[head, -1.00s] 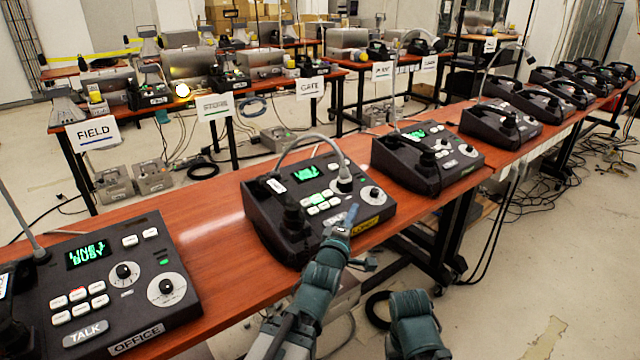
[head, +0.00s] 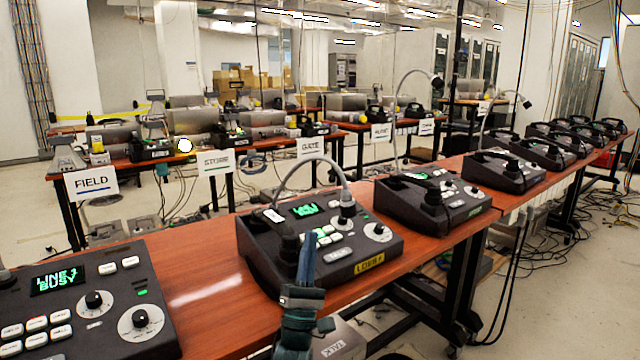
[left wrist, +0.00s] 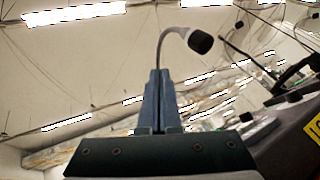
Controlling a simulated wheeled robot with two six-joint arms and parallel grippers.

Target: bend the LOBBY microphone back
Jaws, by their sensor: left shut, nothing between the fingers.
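The LOBBY console (head: 375,264), black with a green screen and a yellow label, sits on the red-brown table. Its microphone's grey gooseneck (head: 312,165) arches to the right, with the dark head (head: 347,210) hanging low over the keys. My left gripper (head: 309,226) is shut and empty, pointing up in front of the console's near edge and covering part of it. In the left wrist view, the shut fingers (left wrist: 160,75) stand below the gooseneck (left wrist: 161,45) and the dark microphone head (left wrist: 200,42). Whether they touch the neck is unclear. My right gripper is out of view.
The OFFICE console (head: 90,310) stands on the left, another console (head: 430,205) on the right with an upright gooseneck. Bare tabletop (head: 200,265) lies between OFFICE and LOBBY.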

